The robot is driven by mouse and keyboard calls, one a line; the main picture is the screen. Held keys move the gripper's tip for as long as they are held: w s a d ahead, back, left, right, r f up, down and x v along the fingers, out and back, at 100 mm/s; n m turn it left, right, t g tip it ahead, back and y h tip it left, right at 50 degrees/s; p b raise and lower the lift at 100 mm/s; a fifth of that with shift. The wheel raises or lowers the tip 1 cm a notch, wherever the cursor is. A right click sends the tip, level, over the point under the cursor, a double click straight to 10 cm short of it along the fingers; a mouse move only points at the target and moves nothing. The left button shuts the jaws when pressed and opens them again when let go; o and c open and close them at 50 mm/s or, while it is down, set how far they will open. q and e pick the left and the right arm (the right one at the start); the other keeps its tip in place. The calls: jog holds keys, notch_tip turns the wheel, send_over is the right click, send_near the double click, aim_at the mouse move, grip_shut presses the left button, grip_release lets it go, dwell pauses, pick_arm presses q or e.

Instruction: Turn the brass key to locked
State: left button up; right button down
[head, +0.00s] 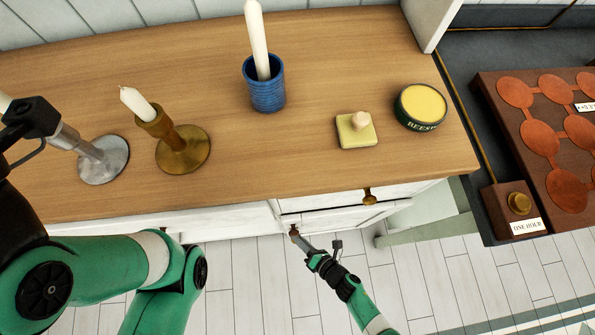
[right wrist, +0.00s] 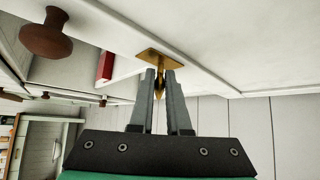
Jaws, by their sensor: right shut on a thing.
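The brass key (right wrist: 159,84) sticks out from a brass plate (right wrist: 154,57) on a white cabinet front in the right wrist view. My right gripper (right wrist: 160,74) is shut on the key, one finger on each side. In the head view my right gripper (head: 298,237) reaches to the white cabinet front below the counter's edge; the key cannot be made out there. My left arm is at the left of the head view, its black wrist part (head: 30,118) in front of the silver candlestick (head: 103,160); its fingers cannot be made out.
The wooden counter (head: 310,80) carries a brass candlestick (head: 183,149), blue cup (head: 265,92) with a candle, yellow block (head: 356,130) and beeswax tin (head: 421,108). A brown knob (right wrist: 47,36) is beside my right gripper.

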jog(key=shift+d+f+m+y+b, duration=0.15)
jog(key=shift+f+m+y+b, duration=0.4)
jog(key=shift+b, duration=0.4)
jog(key=shift+r+m+t+y+b, duration=0.35)
jog(key=shift+t+y+b, duration=0.1)
jog(key=shift+y, duration=0.4)
jog(key=c, duration=0.9)
grip_release()
